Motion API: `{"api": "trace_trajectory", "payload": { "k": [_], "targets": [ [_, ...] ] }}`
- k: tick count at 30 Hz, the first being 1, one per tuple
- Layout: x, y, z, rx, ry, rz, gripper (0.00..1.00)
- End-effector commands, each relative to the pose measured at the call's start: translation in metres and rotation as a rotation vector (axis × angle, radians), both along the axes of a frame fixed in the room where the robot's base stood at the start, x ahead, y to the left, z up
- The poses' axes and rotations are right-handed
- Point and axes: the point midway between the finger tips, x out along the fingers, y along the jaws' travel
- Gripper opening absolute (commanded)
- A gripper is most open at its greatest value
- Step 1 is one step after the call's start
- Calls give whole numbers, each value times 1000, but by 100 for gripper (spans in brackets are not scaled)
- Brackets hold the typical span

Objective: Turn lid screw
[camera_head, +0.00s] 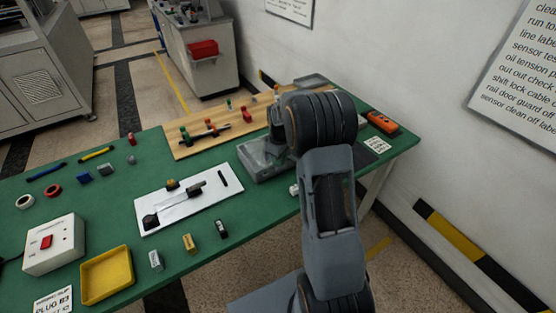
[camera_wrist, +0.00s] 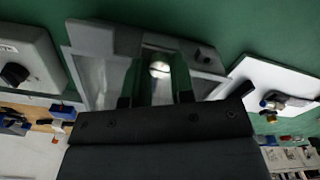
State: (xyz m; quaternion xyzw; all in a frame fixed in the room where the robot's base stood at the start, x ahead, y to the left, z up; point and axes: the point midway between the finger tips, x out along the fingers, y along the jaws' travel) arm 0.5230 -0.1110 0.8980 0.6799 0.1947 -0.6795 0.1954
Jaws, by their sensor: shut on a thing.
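A grey box (camera_head: 262,168) with a lid stands on the green table, just below my wrist in the head view. In the wrist view the grey box (camera_wrist: 92,38) spreads behind my fingers. The lid screw (camera_wrist: 159,69), a small bright silvery round head, shows between the fingers. My gripper (camera_wrist: 158,72) is shut on the screw, its two dark fingers on either side. In the head view my arm and wrist cover the right part of the box and the screw, so the contact is hidden there.
A wooden board (camera_head: 180,150) with colored pegs lies behind the box. A white plate (camera_head: 205,203) with black parts lies to its left. An orange device (camera_head: 382,122) lies to the right near the wall. A yellow tray (camera_head: 106,277) and a switch box (camera_head: 53,245) stand front left.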

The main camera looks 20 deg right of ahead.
Motion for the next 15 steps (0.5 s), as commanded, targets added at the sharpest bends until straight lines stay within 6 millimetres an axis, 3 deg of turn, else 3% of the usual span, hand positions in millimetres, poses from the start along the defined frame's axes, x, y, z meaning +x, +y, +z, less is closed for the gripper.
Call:
{"api": "trace_trajectory", "payload": {
  "k": [15],
  "targets": [
    [-2,-1,-2,-1,6,-488,0]
  ]
}}
